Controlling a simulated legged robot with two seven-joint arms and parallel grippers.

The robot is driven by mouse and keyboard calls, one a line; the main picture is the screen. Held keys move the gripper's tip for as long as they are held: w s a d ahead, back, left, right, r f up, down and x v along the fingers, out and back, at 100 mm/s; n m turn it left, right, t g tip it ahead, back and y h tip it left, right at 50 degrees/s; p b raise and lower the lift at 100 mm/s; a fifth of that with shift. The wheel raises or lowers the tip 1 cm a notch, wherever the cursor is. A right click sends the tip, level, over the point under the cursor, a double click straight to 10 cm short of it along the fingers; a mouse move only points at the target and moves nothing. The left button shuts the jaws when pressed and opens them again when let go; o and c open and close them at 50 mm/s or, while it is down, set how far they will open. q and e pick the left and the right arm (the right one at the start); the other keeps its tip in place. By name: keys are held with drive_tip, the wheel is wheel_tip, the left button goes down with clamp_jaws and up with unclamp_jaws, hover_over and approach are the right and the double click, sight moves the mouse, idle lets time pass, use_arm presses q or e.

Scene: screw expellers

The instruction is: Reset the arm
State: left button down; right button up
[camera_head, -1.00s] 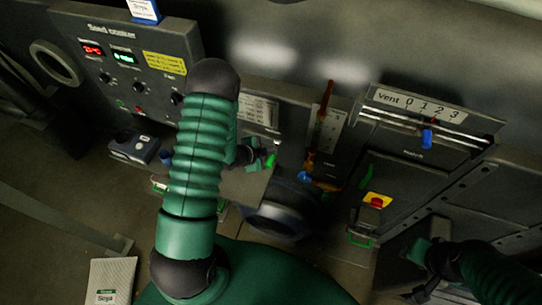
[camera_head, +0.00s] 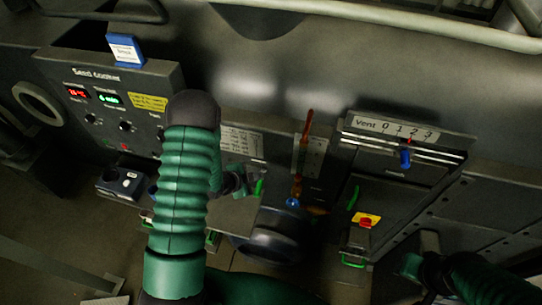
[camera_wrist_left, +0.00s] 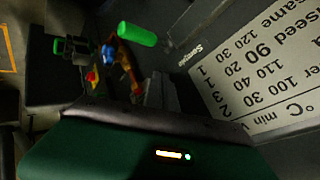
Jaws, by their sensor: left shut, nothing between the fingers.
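My left arm (camera_head: 180,200) comes up from the bottom in the head view, with a green ribbed sleeve and a dark elbow. My left gripper (camera_head: 238,182) shows behind it, small and dark, in front of the grey machine panel. It is shut and holds nothing. A green handle (camera_head: 259,187) is just to its right; I cannot tell whether they touch. In the left wrist view a green handle (camera_wrist_left: 137,34) lies near a printed chart (camera_wrist_left: 262,75). My right arm (camera_head: 475,275) is at the bottom right; its fingers are too dark to read.
The seed cooker panel (camera_head: 110,100) with lit displays is at the left. A vent slider with a blue knob (camera_head: 405,158) is at the right, above a red stop button on a yellow plate (camera_head: 367,220). A red-orange gauge tube (camera_head: 304,145) stands mid-panel.

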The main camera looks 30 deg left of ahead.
use_arm(q)
drive_tip(key=f+n+y+b, duration=0.1)
drive_tip(key=b, duration=0.3)
drive_tip(key=d+f+n+g+b, duration=0.1)
drive_tip(key=n+b, duration=0.1)
drive_tip(key=b, duration=0.3)
drive_tip(key=shift+f+g+y, duration=0.3)
drive_tip(key=shift+f+y, duration=0.05)
drive_tip(key=shift+y, duration=0.05)
drive_tip(key=s+d+n+g+b, duration=0.2)
drive_tip(key=s+d+n+b, duration=0.2)
drive_tip(key=s, duration=0.3)
drive_tip(key=s+d+f+n+g+b, duration=0.1)
drive_tip(key=s+d+n+g+b, duration=0.1)
drive_tip(key=s+d+n+b, duration=0.2)
drive_tip(key=s+d+b, duration=0.2)
drive_tip(key=s+b, duration=0.1)
drive_tip(key=shift+s+d+g+b, duration=0.2)
drive_tip(key=shift+s+g+b, duration=0.1)
drive_tip(key=shift+s+g, duration=0.1)
